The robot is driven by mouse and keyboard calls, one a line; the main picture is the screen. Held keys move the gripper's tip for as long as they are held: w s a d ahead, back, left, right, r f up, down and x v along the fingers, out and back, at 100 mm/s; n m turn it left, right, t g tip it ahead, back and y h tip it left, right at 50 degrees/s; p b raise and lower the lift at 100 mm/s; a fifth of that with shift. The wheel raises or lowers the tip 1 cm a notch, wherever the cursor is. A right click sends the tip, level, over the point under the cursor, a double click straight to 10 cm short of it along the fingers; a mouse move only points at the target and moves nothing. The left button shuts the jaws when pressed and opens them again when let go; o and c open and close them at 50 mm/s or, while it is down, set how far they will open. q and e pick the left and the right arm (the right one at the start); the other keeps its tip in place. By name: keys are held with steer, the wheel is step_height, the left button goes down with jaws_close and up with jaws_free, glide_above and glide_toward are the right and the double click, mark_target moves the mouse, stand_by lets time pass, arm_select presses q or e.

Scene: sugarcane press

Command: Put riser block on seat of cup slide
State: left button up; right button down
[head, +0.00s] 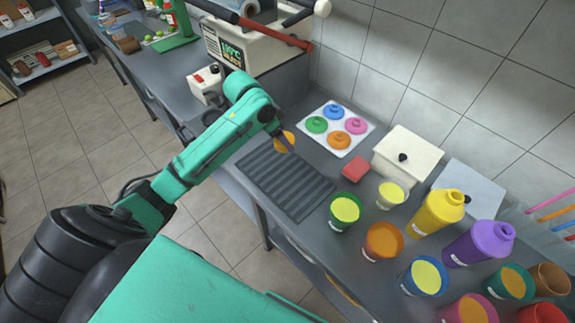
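A small red block (355,168), which looks like the riser block, lies on the grey counter between the lid tray and the white lidded box. My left arm reaches in from the left, and its gripper (287,146) is over the far edge of the dark ribbed mat, left of the red block and apart from it. An orange-yellow round thing (284,138) shows right at the gripper; I cannot tell whether it is held. The finger opening is too small to read. I cannot make out the cup slide or its seat for certain; my arm hides part of the counter near the press. My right gripper is out of view.
The ribbed mat (283,178) lies bare at the counter's front. A white tray (337,128) holds several coloured lids. Several filled cups, such as a green one (345,212), and yellow (437,213) and purple (479,243) bottles crowd the right. The press (255,52) stands at the back.

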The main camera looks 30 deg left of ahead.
mark_target(286, 174)
arm_select(q)
step_height(286, 174, down, 16)
steer(key=shift+a+r+p, duration=0.15)
steer(key=shift+r+p, duration=0.1)
steer(key=shift+p, duration=0.3)
steer(key=shift+f, duration=0.15)
steer(key=o, duration=1.3)
